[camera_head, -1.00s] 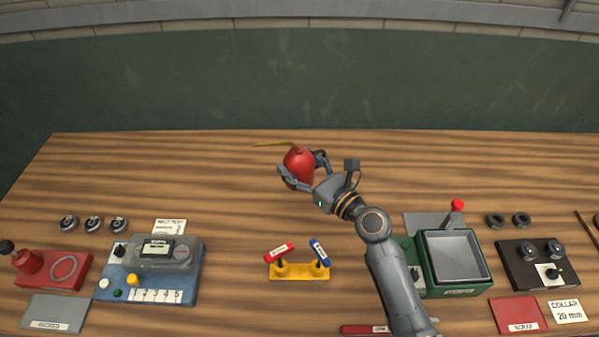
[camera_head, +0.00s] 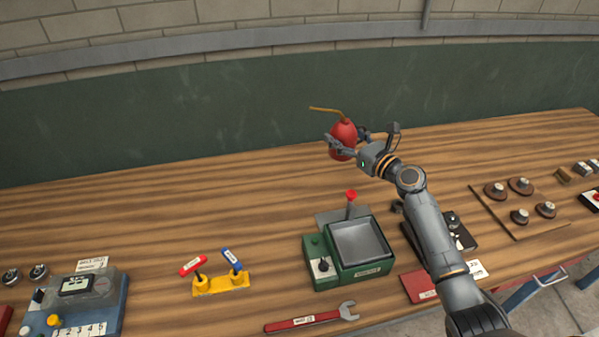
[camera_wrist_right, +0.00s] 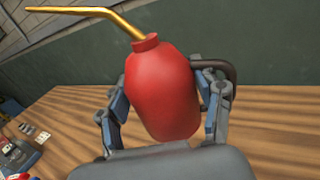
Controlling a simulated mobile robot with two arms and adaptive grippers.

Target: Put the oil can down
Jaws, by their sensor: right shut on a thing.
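The oil can (camera_head: 343,138) is a red rounded can with a thin brass spout that points left. My right gripper (camera_head: 348,140) is shut around its body, near the back of the wooden bench. In the right wrist view the can (camera_wrist_right: 162,92) is between the two fingers (camera_wrist_right: 165,105), slightly tilted, with its spout up and to the left. Its lower end is partly hidden behind the gripper body. I cannot tell whether its base touches the bench. My left gripper is not in view.
The bench (camera_head: 130,210) is clear left of the can. A wooden board with round pieces (camera_head: 500,222) lies right.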

